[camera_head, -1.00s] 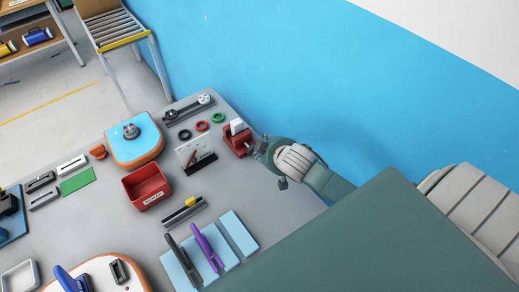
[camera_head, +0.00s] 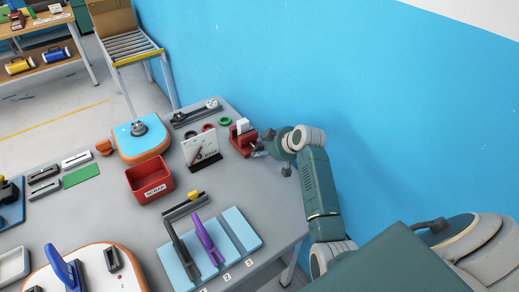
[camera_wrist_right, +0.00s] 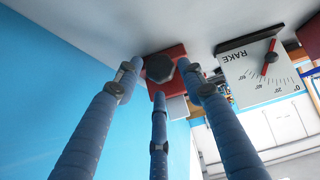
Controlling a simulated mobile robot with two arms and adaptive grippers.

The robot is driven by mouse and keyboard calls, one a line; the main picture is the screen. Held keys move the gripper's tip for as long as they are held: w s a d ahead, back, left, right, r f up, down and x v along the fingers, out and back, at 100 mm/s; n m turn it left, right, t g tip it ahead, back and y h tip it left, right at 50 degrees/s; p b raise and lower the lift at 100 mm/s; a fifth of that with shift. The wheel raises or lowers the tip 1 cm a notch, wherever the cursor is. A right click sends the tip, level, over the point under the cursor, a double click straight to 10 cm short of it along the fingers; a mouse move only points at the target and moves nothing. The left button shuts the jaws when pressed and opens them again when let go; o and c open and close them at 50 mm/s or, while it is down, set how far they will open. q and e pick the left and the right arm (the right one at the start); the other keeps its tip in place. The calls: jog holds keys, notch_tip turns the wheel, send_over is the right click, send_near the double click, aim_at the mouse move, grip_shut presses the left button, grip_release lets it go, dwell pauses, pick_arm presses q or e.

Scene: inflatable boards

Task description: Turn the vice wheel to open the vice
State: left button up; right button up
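The red vice (camera_head: 240,141) stands at the table's far right edge, with a white block (camera_head: 242,125) at its top. In the right wrist view, its dark octagonal wheel (camera_wrist_right: 159,69) faces me in front of the red body (camera_wrist_right: 172,52). My right gripper (camera_head: 262,149) is at the wheel side of the vice. In the wrist view, its three fingers (camera_wrist_right: 158,80) are spread around the wheel, two at the sides and one below. They look open; whether any finger touches the wheel I cannot tell. My left gripper is not in view.
A white dial card (camera_head: 199,148) stands left of the vice; it is close on the right in the wrist view (camera_wrist_right: 262,70). A red scrap bin (camera_head: 149,180) and blue numbered boards (camera_head: 242,230) are nearer. The blue wall (camera_head: 330,80) is behind my right arm.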

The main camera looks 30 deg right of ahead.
aim_at(257, 150)
jog(key=x, duration=0.2)
jog(key=shift+w+f, duration=0.25)
jog(key=shift+f, duration=0.1)
jog(key=shift+c, duration=0.2)
jog(key=c, duration=0.9)
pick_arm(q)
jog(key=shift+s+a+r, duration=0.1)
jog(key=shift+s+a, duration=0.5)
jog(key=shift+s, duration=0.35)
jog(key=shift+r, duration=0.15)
